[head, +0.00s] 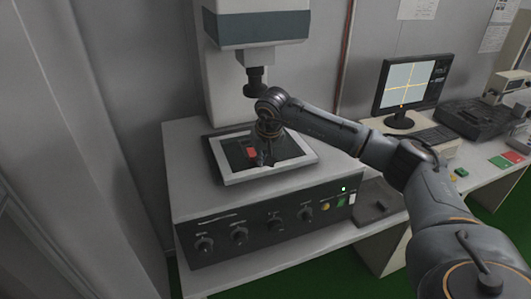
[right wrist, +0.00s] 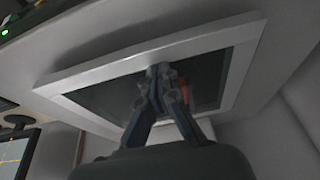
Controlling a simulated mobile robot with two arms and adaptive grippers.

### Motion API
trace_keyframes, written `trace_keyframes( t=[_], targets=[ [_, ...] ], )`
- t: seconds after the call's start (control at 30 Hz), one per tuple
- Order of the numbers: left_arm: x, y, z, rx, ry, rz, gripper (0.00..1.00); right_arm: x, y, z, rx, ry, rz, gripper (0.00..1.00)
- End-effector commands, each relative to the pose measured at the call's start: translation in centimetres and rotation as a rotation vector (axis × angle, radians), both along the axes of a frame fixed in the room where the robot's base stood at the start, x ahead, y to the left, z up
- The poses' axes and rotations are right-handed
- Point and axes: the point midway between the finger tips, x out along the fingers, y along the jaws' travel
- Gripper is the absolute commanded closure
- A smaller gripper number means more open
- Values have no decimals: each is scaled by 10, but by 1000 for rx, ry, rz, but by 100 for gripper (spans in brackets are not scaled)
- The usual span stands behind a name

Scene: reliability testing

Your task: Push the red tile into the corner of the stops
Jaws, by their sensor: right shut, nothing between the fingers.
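The red tile (head: 252,153) lies on the dark surface inside the light frame of the machine's stage (head: 232,178), in the head view. My right gripper (head: 262,160) reaches down into that frame from above, its fingertips just right of the tile. It is shut with nothing held. In the right wrist view the shut fingers (right wrist: 160,72) point at the dark surface. A sliver of the red tile (right wrist: 184,92) shows beside them, mostly hidden behind a finger. I cannot tell whether they touch. I cannot make out the stops clearly. My left gripper is out of view.
The machine's column and head (head: 258,28) with a dark lens (head: 256,82) stand over the stage, close to my right arm. A control panel with knobs (head: 240,234) is below.

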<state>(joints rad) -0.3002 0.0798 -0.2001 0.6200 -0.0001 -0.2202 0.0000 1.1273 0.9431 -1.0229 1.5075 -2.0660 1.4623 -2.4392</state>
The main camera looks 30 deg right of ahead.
Motion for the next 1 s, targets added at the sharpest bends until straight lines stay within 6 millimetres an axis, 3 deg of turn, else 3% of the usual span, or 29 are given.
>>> trace_keyframes(
  t=[0.37,1.0],
  targets=[
    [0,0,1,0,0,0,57,1,0,2,0,-1,0,100],
    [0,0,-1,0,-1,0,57,22,-5,3,0,-2,0,100]
  ],
)
